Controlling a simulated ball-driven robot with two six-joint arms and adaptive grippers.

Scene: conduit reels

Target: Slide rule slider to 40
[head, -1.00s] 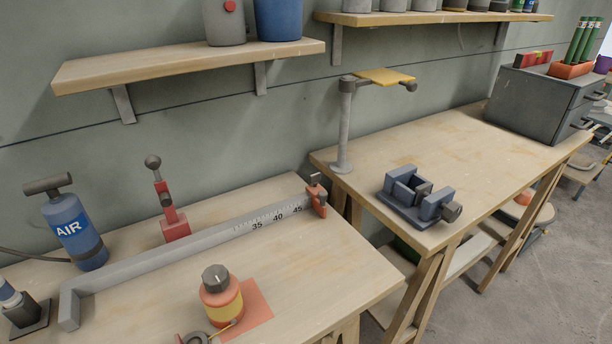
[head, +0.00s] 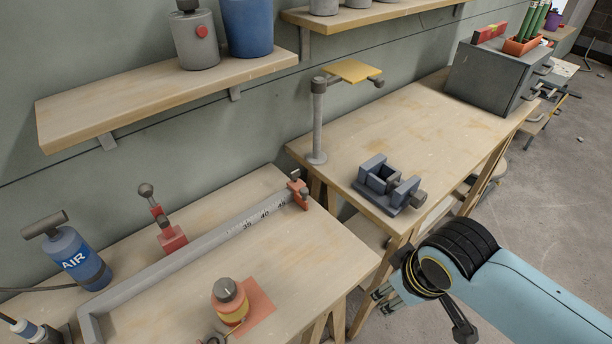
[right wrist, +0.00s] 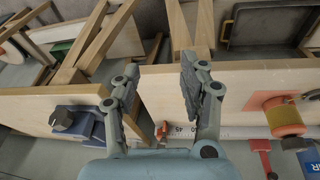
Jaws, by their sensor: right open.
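The grey rule (head: 180,257) runs diagonally along the near bench in the head view, with printed marks reading 35, 40 and 45 near its far right end. The red slider (head: 298,190) with a dark knob sits at that far end, past the 45. In the right wrist view the slider (right wrist: 162,131) shows small between my fingers, beside the rule's white scale (right wrist: 215,131). My right gripper (head: 384,300) is off the bench's right edge in the head view, apart from the slider. Its open, empty fingers show in the right wrist view (right wrist: 158,82). My left gripper is not in view.
An orange jar (head: 229,302) stands on a red mat before the rule. A red lever clamp (head: 168,232) and blue air pump (head: 75,258) stand behind it. A blue-grey vise (head: 388,184) sits on the second bench, across a gap.

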